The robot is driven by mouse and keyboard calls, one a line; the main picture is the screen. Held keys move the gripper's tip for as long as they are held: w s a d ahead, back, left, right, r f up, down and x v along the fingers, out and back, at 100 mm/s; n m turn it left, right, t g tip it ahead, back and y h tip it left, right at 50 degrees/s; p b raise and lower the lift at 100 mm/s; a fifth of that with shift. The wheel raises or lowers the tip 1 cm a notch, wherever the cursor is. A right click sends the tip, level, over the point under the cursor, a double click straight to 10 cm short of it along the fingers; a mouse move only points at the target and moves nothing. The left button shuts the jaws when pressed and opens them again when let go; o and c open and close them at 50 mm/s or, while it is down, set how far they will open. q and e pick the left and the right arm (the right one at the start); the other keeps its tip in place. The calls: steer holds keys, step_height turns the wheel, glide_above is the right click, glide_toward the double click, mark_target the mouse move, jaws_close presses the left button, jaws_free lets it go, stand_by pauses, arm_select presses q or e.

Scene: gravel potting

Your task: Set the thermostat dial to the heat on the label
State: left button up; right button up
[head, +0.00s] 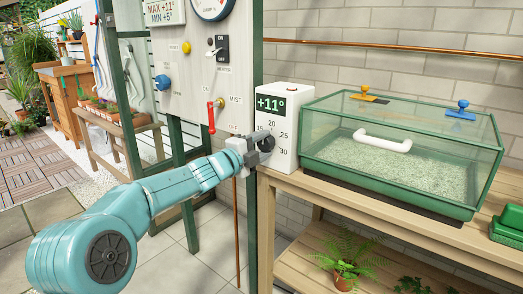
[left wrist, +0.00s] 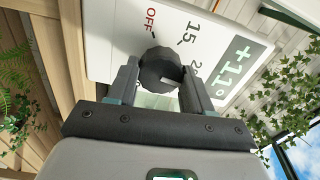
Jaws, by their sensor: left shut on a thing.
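The white thermostat box (head: 287,96) stands on the wooden bench, left of the glass-topped case. Its display (head: 270,105) reads +11°, and the numbers 20, 25 and 30 show beside the dial. In the left wrist view the black faceted dial (left wrist: 158,66) sits between the two fingers of my left gripper (left wrist: 160,88), which is shut on it. OFF and 15 are printed near it. I cannot tell the dial's exact setting. In the head view my left gripper (head: 261,149) covers much of the dial. My right gripper is out of view.
The green-framed case (head: 405,197) holds pale gravel and has a white handle (head: 382,142) and blue and orange knobs on its lid. A control panel (head: 205,75) with switches and a red lever (head: 212,117) stands at left. A green post (head: 255,60) rises close beside my gripper.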

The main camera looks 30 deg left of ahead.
arm_select(q)
steer(key=m+b, duration=0.1)
steer(key=m, duration=0.4)
steer(key=shift+m+b, duration=0.3)
steer(key=shift+b, duration=0.1)
steer(key=shift+m+b, duration=0.55)
steer(key=shift+m, duration=1.65)
steer(key=o, duration=1)
steer(key=shift+o, duration=0.2)
steer(key=s+a, duration=0.1)
steer(key=s, duration=1.5)
steer(key=shift+s+a, duration=0.15)
steer(key=shift+a, duration=0.25)
